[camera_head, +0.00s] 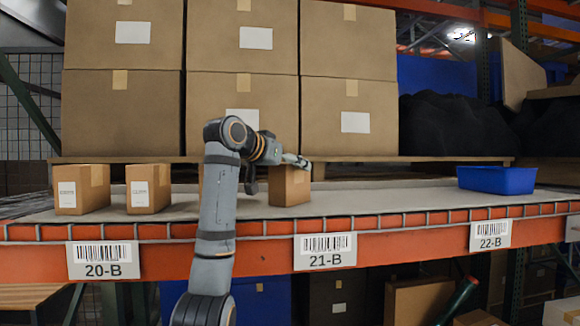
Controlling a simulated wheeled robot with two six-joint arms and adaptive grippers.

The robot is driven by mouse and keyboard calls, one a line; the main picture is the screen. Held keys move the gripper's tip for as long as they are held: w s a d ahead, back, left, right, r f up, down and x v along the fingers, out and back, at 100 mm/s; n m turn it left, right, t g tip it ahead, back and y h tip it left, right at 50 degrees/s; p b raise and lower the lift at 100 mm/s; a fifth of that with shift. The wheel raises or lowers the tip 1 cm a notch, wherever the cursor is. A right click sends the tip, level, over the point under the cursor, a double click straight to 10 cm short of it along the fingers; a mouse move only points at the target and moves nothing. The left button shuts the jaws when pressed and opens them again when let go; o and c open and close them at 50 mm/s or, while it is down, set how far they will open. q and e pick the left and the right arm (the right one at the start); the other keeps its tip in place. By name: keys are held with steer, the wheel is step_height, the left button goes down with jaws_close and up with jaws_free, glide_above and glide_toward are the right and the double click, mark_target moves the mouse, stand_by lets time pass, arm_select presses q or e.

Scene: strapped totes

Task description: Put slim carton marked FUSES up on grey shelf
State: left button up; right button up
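Several small brown cartons stand in a row on the pale grey deck (340,203) behind the orange beam. The leftmost carton (80,189) and the one beside it (148,188) have white front labels with print too small to read. Another carton is mostly hidden behind my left arm. A further carton (291,188) stands right of the arm, with no readable label showing. I cannot tell which carton is marked FUSES. My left gripper (297,161) is at the top of this right-hand carton; whether it touches or grips it is unclear. My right gripper is not in view.
Large stacked boxes (240,95) stand behind the row. A blue bin (497,180) sits on the deck at the right, with clear deck between it and the right-hand carton. The orange beam (395,242) with bay labels runs along the front edge.

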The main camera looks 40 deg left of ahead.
arm_select(q)
steer(key=shift+s+r, duration=0.15)
steer(key=shift+r, duration=0.05)
steer(key=b+v, duration=0.3)
steer(key=v, duration=0.8)
steer(key=shift+s+r, duration=0.15)
steer(key=shift+s, duration=0.15)
steer(key=shift+d, duration=0.1)
